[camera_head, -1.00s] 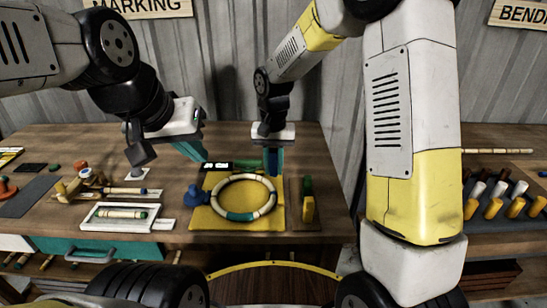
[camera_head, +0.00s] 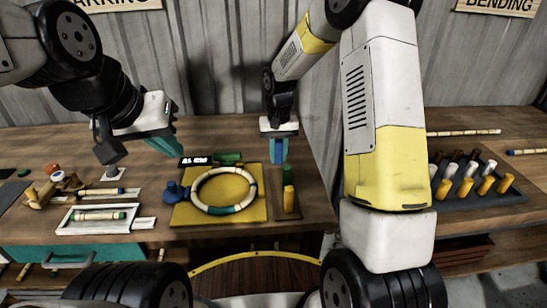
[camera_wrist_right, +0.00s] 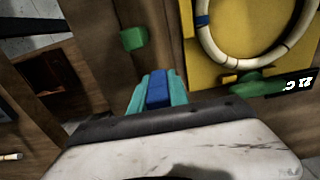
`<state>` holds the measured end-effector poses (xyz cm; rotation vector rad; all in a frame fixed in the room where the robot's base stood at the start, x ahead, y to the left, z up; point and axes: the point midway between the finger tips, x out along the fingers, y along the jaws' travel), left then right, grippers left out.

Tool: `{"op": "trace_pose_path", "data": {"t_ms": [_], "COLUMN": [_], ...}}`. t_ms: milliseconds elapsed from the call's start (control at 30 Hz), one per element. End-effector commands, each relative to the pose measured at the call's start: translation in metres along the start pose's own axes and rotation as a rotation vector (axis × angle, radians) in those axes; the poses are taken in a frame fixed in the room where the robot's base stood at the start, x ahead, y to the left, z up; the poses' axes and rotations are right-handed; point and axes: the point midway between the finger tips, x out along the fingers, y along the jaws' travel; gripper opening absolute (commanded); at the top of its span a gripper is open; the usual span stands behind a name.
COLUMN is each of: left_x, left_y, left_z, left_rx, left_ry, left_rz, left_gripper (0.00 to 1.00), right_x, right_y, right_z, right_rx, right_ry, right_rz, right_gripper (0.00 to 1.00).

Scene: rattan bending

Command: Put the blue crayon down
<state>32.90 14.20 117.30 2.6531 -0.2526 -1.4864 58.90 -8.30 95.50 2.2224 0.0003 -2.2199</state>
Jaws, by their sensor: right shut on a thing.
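My right gripper (camera_head: 279,152) is shut on the blue crayon (camera_wrist_right: 156,90), held upright between its teal fingers. It hangs over the back part of the brown crayon holder (camera_head: 297,206), just right of the yellow mat. A yellow crayon (camera_head: 289,198) stands in the front of the holder. A green crayon (camera_wrist_right: 133,38) shows over the brown holder in the right wrist view, apart from my fingers. The lower end of the blue crayon is hidden, so I cannot tell if it touches the holder. My left gripper (camera_head: 165,146) is above the bench, left of the mat; its finger gap is unclear.
A rattan ring (camera_head: 248,190) lies on the yellow mat (camera_head: 255,212) beside a blue knob-like piece (camera_head: 176,190). A small black display (camera_head: 195,160) and a green piece (camera_head: 229,157) are behind it. A white tray (camera_head: 70,224) stands left. A rack of pegs (camera_head: 465,195) is right.

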Motion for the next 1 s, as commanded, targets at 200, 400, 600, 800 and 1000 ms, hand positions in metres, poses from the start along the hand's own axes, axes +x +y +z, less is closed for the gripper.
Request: {"op": "trace_pose_path", "data": {"t_ms": [200,400,600,800,1000], "left_x": [0.0,0.0,0.0,0.0,0.0], "left_y": [0.0,0.0,0.0,0.0,0.0], "left_z": [0.0,0.0,0.0,0.0,0.0], "left_rx": [0.0,0.0,0.0,0.0,0.0], "left_ry": [0.0,0.0,0.0,0.0,0.0], "left_rz": [0.0,0.0,0.0,0.0,0.0], "left_gripper": [0.0,0.0,0.0,0.0,0.0], "right_x": [0.019,0.046,0.051,0.054,0.053], "right_y": [0.0,0.0,0.0,-0.001,0.0], "right_z": [0.0,0.001,0.0,0.0,0.0], "right_rx": [0.0,0.001,0.001,0.0,0.0], "right_ry": [-0.001,-0.002,0.002,0.001,0.001], "right_rz": [0.0,0.0,0.0,0.0,0.0], "right_gripper": [0.0,0.0,0.0,0.0,0.43]}}
